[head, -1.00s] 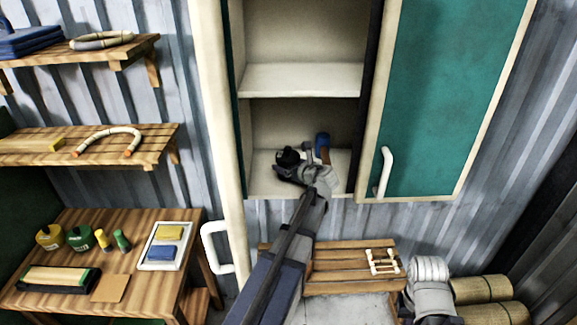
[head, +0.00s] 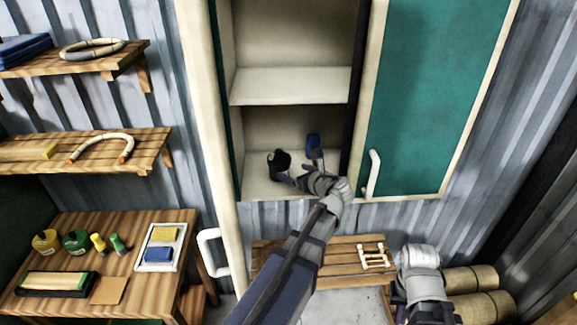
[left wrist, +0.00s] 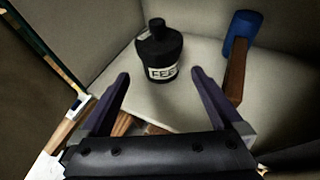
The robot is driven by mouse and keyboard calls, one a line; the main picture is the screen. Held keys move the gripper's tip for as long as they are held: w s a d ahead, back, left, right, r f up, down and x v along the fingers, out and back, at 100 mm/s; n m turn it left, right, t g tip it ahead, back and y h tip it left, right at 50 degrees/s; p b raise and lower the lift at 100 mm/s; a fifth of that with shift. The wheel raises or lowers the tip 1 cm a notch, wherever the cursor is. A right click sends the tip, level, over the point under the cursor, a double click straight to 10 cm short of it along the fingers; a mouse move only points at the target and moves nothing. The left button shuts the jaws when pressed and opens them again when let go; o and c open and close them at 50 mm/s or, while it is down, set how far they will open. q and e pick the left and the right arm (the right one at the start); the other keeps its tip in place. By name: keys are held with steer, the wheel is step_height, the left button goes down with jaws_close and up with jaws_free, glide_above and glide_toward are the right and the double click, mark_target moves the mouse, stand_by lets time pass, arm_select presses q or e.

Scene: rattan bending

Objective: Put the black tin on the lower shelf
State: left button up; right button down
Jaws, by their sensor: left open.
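The black tin (head: 279,162) stands upright on the lower shelf (head: 262,188) of the open cabinet, toward its left side. In the left wrist view the tin (left wrist: 160,50) shows its narrow cap and pale lettered label. My left gripper (head: 297,179) is at the shelf's front, just to the right of the tin in the head view. In the left wrist view its fingers (left wrist: 160,73) are spread wide and empty, with the tin beyond them. My right arm shows at the lower right of the head view; its fingertips cannot be made out.
A blue-headed mallet (head: 313,144) with a wooden handle is on the same shelf, right of the tin. The upper shelf (head: 290,86) is empty. The teal door (head: 425,90) is open at the right. A workbench (head: 190,232) with jars and trays stands at the left.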

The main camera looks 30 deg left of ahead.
arm_select(q)
steer(key=shift+s+d+r, duration=0.2)
steer(key=shift+s+d, duration=0.1)
steer(key=shift+d, duration=0.25)
steer(key=s+d+f+n+g+h, duration=0.3)
steer(key=s+d+f+n+h, duration=0.2)
steer(key=s+d+n, duration=0.5)
steer(key=s+d+f+n+g+h, duration=0.4)
steer(key=s+d+f+n, duration=0.4)
steer(key=d, duration=0.9)
steer(key=s+n+h, duration=0.1)
steer(key=s+n, duration=0.1)
steer(key=s, duration=0.2)
steer(key=shift+d+f+n, duration=0.3)
steer(key=shift+d+f, duration=0.05)
